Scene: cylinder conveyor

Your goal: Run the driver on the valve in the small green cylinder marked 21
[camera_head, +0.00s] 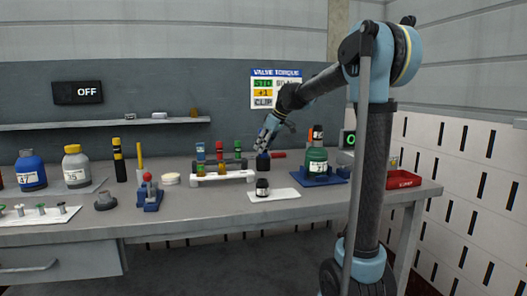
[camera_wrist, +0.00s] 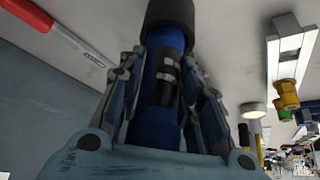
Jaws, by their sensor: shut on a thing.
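A green cylinder (camera_head: 316,160) with a pale label stands upright in a blue cradle (camera_head: 320,181) at the right of the bench. Its number is too small to read, and its valve is hard to make out at this size. My gripper (camera_head: 264,146) is left of it, over the back middle of the bench. In the wrist view my gripper (camera_wrist: 168,100) is shut around a blue tool body with a black end, which looks like the driver (camera_wrist: 168,40). In the head view the driver's dark end (camera_head: 263,161) is at the bench top; whether it touches cannot be told.
A white rack (camera_head: 222,178) of coloured pieces stands left of my gripper. A red tray (camera_head: 403,180) is at the right end.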

